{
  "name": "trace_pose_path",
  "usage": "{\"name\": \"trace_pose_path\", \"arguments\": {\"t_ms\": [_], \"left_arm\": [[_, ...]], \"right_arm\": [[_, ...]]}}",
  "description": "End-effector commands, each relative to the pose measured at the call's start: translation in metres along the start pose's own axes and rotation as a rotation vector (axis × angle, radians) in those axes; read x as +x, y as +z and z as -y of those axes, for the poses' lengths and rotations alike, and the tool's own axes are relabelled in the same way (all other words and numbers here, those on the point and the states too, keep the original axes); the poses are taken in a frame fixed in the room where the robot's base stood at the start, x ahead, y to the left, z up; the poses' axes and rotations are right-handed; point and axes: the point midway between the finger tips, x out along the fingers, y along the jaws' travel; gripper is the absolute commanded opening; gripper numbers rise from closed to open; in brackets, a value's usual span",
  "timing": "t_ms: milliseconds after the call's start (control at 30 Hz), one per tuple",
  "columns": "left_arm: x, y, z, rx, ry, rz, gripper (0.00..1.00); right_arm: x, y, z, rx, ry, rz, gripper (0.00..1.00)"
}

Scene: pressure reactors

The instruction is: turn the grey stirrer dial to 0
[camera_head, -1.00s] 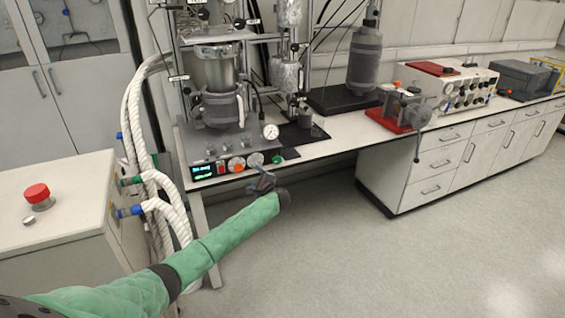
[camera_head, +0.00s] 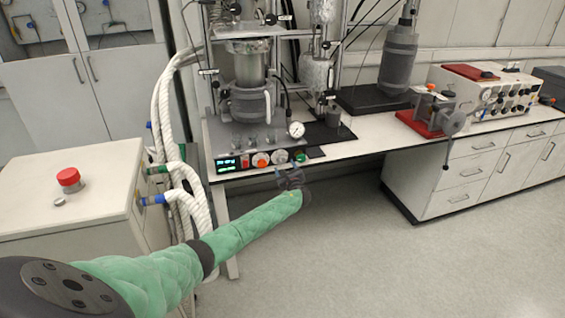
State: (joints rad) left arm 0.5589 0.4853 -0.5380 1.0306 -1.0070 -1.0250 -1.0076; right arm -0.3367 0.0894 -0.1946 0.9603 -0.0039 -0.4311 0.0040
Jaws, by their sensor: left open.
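The grey stirrer dial (camera_head: 281,156) is on the front control panel of the reactor stand, right of an orange-red dial (camera_head: 261,160) and left of a green knob (camera_head: 301,157). Its pointer and scale are too small to read. My left gripper (camera_head: 288,175) is open and empty, just below and in front of the panel, close under the grey dial. It looks apart from the dial, but the exact gap is hard to tell. My green-sleeved left arm reaches in from the lower left. My right gripper is not in view.
The reactor vessel (camera_head: 248,90) stands above the panel, with a lit display (camera_head: 228,164) at the panel's left end. White hoses (camera_head: 165,110) run beside a cabinet with a red button (camera_head: 69,179). The floor (camera_head: 370,260) right of my arm is clear.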

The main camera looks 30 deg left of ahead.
Motion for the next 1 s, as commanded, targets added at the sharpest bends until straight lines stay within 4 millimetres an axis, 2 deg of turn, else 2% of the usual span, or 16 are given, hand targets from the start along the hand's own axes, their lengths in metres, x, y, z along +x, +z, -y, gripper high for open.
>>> {"name": "trace_pose_path", "arguments": {"t_ms": [200,400,600,833,1000], "left_arm": [[0.028,0.001,0.001,0.0,0.001,0.0,0.61],[0.043,0.0,0.001,-0.001,0.001,-0.001,0.61],[0.047,-0.001,0.0,-0.002,0.001,-0.001,0.61],[0.048,-0.001,0.0,-0.002,0.0,-0.001,0.61],[0.048,-0.001,0.0,-0.002,0.0,-0.001,0.28]], "right_arm": [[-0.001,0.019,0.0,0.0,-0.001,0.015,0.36],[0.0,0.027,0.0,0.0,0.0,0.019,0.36],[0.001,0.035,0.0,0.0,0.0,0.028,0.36],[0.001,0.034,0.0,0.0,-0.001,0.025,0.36],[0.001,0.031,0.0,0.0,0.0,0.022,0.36]]}}
